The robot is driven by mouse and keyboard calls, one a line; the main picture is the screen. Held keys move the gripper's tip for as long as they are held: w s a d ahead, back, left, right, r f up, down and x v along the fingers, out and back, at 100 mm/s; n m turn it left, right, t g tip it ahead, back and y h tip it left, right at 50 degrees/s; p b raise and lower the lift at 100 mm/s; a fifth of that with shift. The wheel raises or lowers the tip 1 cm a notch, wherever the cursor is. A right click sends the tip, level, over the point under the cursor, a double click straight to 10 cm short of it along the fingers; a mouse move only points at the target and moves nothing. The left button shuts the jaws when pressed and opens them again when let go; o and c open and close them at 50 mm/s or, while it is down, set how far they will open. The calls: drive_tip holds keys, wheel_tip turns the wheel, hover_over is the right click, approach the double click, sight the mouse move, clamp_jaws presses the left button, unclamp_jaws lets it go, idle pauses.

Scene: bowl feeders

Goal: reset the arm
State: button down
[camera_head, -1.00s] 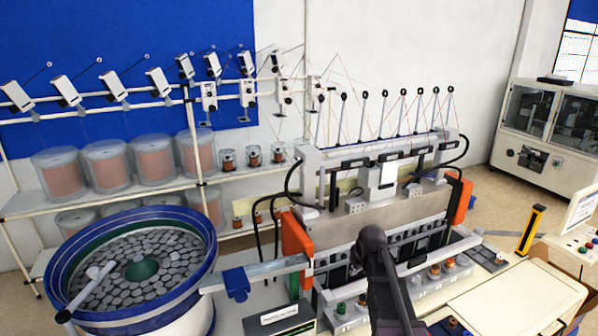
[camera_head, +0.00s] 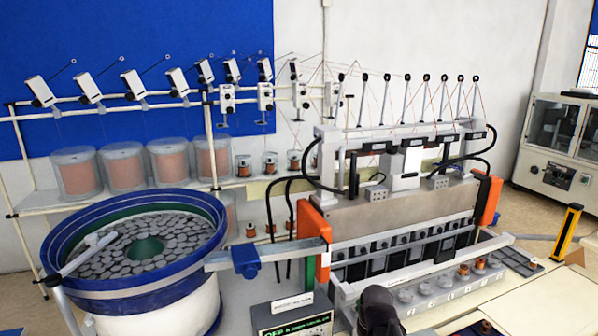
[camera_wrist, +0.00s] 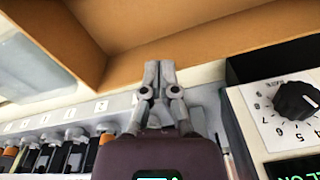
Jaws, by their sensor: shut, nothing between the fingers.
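My gripper (camera_wrist: 159,68) is in the wrist view with its two grey fingers closed together and nothing between them. Behind it are a tan panel and a pale ledge. In the head view only a dark part of my arm shows at the bottom edge, in front of the winding machine (camera_head: 400,205); my fingers are not visible there.
A blue-rimmed bowl feeder (camera_head: 62,242) full of grey discs stands at the left. A control box with a black dial (camera_wrist: 295,99) is close on the right in the wrist view. Orange end blocks (camera_head: 313,240) flank the machine.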

drive_tip(key=shift+m+g, duration=0.3)
drive_tip(key=s+f+b, duration=0.2)
drive_tip(key=s+f, duration=0.1)
drive_tip(key=shift+s+a+f, duration=0.15)
drive_tip(key=shift+s+f, duration=0.15)
drive_tip(key=shift+s, duration=0.05)
drive_tip(key=shift+s+f+b, duration=0.1)
drive_tip(key=shift+s+b, duration=0.2)
idle(1.7)
